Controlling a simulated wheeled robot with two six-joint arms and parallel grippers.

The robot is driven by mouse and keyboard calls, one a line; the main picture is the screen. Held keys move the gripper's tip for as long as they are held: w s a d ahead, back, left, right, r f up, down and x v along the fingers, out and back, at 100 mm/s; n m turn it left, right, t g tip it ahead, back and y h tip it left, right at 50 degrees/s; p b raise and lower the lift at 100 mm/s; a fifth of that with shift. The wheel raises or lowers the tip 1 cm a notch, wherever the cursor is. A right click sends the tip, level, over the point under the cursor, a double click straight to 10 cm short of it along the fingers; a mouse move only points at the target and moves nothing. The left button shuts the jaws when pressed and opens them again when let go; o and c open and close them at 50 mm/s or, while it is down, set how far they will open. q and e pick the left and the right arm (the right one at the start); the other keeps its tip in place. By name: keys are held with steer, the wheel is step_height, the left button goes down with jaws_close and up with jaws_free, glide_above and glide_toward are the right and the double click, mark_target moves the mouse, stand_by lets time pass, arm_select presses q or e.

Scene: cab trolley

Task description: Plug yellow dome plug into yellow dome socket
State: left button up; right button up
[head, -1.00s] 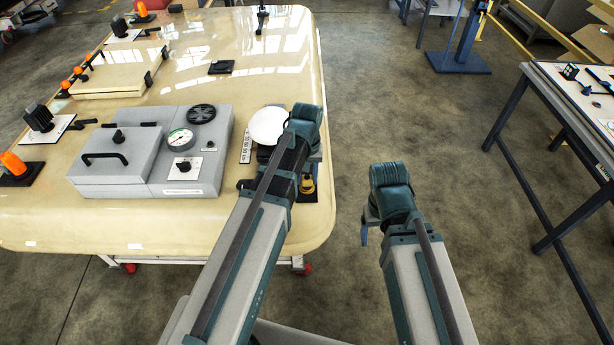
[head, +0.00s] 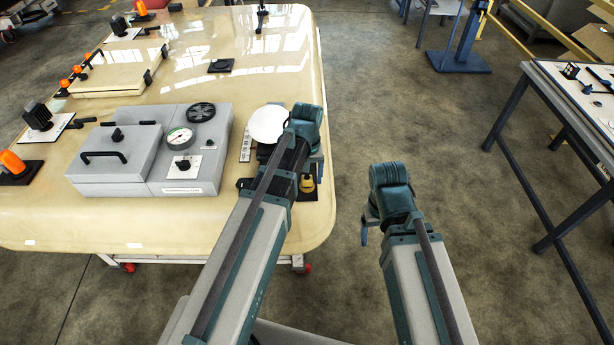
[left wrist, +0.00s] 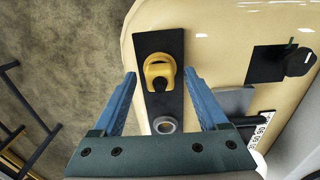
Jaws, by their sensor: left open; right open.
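A yellow dome-shaped piece (left wrist: 160,70) with a dark round knob sits on a black plate (left wrist: 158,43) at the trolley's edge. It also shows in the head view (head: 307,185), partly behind my left arm. A grey ring-shaped fitting (left wrist: 165,125) is on the same plate, nearer my gripper's base. I cannot tell for sure which is plug and which is socket. My left gripper (left wrist: 160,74) is open, its blue fingers on either side of the yellow piece in the picture; no contact shows. My right gripper (head: 365,233) hangs over the floor right of the trolley, mostly hidden by its wrist.
The cream trolley top (head: 190,75) carries a grey box with a gauge (head: 180,138), a white disc (head: 268,125) and orange-capped parts (head: 12,162) at the left. A side table (head: 560,90) stands at the right. The floor between is clear.

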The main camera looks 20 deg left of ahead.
arm_select(q)
step_height(320, 180, up, 14)
steer(key=p, duration=1.3)
steer(key=shift+f, duration=0.15)
steer(key=o, duration=0.4)
steer(key=shift+p, duration=0.35)
step_height(320, 180, up, 9)
steer(key=p, duration=0.8)
steer(key=shift+p, duration=0.4)
steer(key=shift+f, duration=0.1)
